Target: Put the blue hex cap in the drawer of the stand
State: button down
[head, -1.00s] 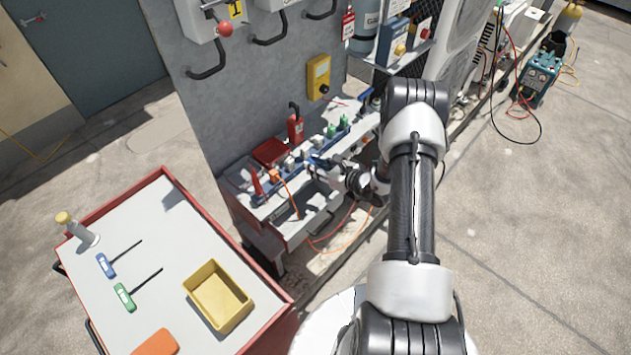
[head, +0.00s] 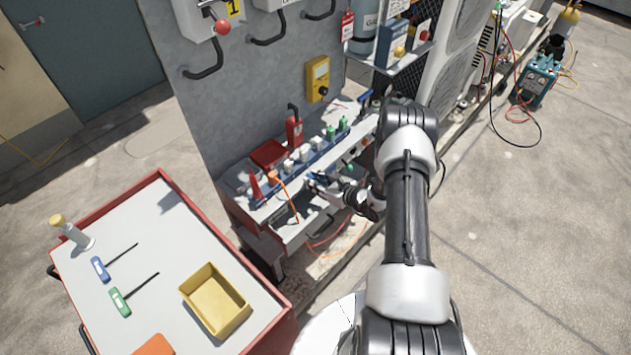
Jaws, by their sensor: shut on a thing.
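My gripper (head: 318,184) is at the stand (head: 236,208), in front of its shelf and above the drawer. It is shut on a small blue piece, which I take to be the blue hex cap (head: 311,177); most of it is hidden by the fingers. The drawer (head: 291,238) of the stand is pulled out, and its inside is partly in shadow. The cap is held above the drawer's right part; the exact height cannot be told.
A blue rack with several white and green caps (head: 343,123) runs along the stand. A red bottle (head: 294,130) and red tray (head: 269,153) stand behind it. An orange cable (head: 287,190) hangs over the drawer. A cart with a yellow bin (head: 215,299) is at left.

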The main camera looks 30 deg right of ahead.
jog(key=shift+f, duration=0.2)
jog(key=c, duration=1.9)
grip_release()
jog(key=o, duration=0.5)
